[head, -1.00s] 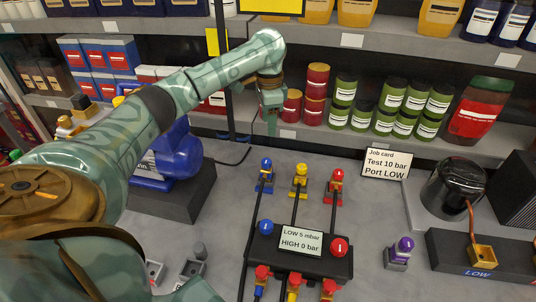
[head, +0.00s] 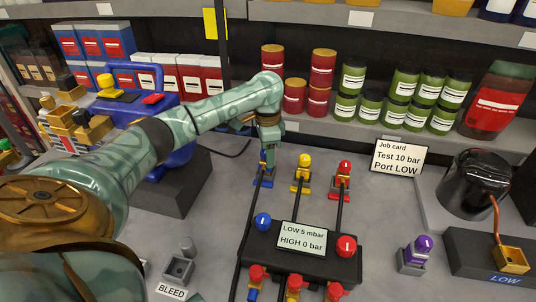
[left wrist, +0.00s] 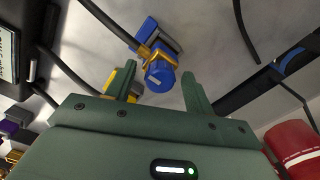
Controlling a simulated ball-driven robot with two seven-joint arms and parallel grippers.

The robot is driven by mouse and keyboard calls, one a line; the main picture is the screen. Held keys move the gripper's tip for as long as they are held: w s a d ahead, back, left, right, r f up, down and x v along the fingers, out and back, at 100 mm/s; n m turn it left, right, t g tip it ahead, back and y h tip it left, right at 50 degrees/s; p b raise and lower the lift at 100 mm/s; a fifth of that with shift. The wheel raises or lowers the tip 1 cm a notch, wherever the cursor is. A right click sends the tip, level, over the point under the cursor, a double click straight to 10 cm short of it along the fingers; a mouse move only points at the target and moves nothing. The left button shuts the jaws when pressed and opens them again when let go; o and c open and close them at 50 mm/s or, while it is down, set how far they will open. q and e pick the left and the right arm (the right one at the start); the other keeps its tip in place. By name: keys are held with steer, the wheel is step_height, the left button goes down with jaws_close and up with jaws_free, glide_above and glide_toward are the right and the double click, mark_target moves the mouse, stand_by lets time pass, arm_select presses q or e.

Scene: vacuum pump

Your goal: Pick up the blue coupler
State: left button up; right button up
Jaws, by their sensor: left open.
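The blue coupler (head: 263,181) stands on the grey bench at the end of a black hose, left of the yellow coupler (head: 302,172) and red coupler (head: 342,180). My left gripper (head: 268,157) is right above it, pointing down, and hides its upper part in the head view. In the left wrist view the blue coupler (left wrist: 160,77) shows its round blue top and brass collar between the two spread fingers (left wrist: 158,82). Gaps show on both sides of the top; the gripper is open and empty. My right gripper is out of view.
A black manifold (head: 320,264) with blue and red knobs and a pressure sign stands in front. A job card (head: 398,158) reads Test 10 bar, Port LOW. A purple coupler (head: 422,246) is at right. Red tins and green jars (head: 401,85) line the shelf behind.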

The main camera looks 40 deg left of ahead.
arm_select(q)
steer(key=shift+r, duration=0.2)
jaws_close()
steer(key=shift+s, duration=0.1)
